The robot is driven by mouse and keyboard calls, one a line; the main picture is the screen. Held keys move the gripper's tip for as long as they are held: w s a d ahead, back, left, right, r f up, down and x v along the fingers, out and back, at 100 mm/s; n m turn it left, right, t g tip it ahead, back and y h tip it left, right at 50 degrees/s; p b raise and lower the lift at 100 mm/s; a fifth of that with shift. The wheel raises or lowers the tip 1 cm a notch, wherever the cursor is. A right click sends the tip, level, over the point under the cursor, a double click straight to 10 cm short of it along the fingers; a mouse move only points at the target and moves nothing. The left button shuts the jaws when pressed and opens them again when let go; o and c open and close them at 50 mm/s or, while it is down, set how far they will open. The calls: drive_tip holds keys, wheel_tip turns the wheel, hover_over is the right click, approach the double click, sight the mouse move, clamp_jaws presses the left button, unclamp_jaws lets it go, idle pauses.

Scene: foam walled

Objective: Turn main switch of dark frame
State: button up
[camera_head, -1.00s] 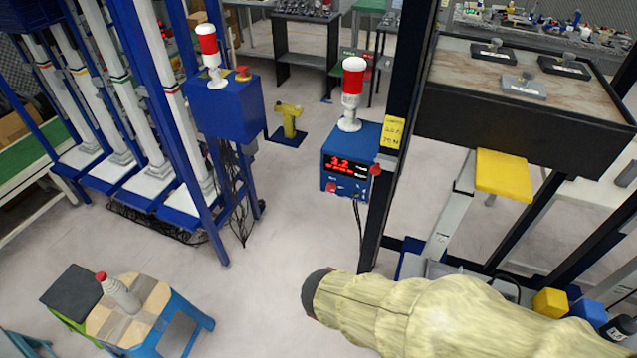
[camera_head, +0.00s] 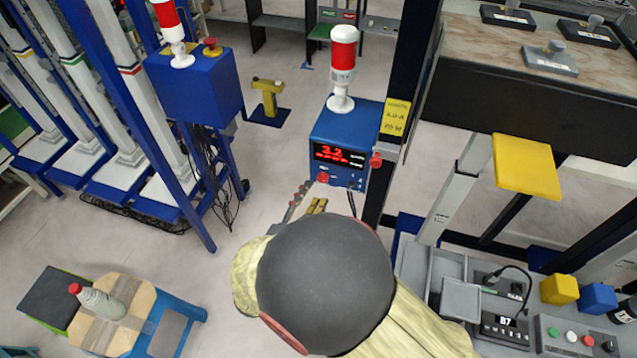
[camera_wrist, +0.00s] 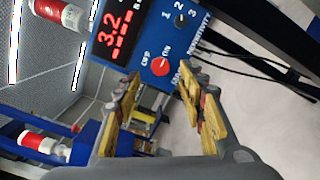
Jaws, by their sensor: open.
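A blue control box (camera_head: 333,128) is mounted on the dark frame (camera_head: 408,70). Its front has a red digital display reading 3.2 and a red rotary switch (camera_head: 323,178). The wrist view shows this red switch (camera_wrist: 160,66) with OFF and ON labels beside it. My gripper (camera_head: 307,198) is just below the box front, partly hidden behind my own arm in the head view. In the wrist view my gripper (camera_wrist: 160,80) is open, its yellow-padded fingers spread on either side below the switch. The fingers appear apart from it; the exact gap cannot be told.
A red-and-white signal lamp (camera_head: 342,65) stands on the box, and a red knob (camera_head: 376,160) sticks out at its right side. Black cables hang below the box. A second blue box (camera_head: 195,88) stands left.

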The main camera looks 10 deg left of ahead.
sight(322, 180)
drive_tip(key=x, duration=0.5)
drive_tip(key=shift+b, duration=0.4)
drive_tip(key=c, duration=0.3)
clamp_jaws()
